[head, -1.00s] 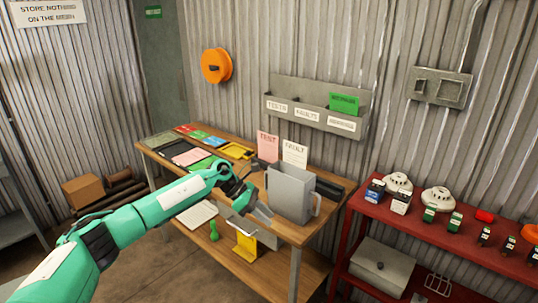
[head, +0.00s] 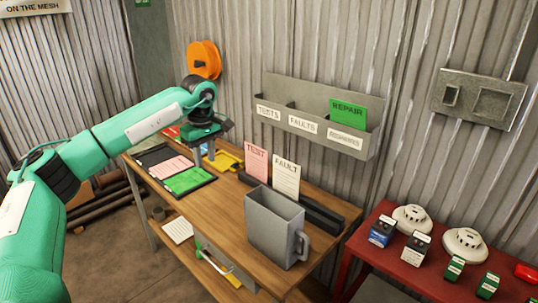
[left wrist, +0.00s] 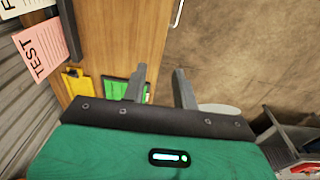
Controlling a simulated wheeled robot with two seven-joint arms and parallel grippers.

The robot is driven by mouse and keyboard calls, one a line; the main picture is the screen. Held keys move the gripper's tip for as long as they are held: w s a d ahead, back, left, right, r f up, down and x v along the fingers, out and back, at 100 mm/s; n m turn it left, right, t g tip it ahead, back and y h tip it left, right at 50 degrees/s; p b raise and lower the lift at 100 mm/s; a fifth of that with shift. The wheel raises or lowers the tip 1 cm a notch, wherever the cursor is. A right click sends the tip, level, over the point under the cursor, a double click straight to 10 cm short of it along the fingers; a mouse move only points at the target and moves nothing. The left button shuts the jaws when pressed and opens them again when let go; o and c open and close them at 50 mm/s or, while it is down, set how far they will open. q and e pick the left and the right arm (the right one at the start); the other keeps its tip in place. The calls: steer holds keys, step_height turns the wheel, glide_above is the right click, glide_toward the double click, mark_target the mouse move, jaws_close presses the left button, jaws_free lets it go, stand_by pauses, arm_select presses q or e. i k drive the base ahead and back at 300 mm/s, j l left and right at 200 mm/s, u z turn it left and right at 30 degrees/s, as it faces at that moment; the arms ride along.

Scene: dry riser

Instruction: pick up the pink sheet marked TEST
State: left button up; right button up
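The pink sheet marked TEST (head: 256,162) stands upright in a dark slotted rack (head: 318,213) on the wooden bench, beside a white sheet marked FAULT (head: 286,179). In the left wrist view the pink TEST sheet (left wrist: 40,47) is at the upper left, off to the side of the fingers. My left gripper (head: 204,158) is above the bench, left of the pink sheet and apart from it, fingers pointing down. In the left wrist view its fingers (left wrist: 160,88) are spread with nothing between them. My right gripper is not in view.
A grey jug-like container (head: 272,228) stands on the bench in front of the rack. A black tray (head: 205,178) holds pink and green cards; a yellow clipboard (head: 229,161) lies behind. A wall rack (head: 283,92) hangs above. The bench's middle is clear.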

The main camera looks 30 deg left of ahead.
mark_target(257, 157)
steer(key=i, duration=1.05)
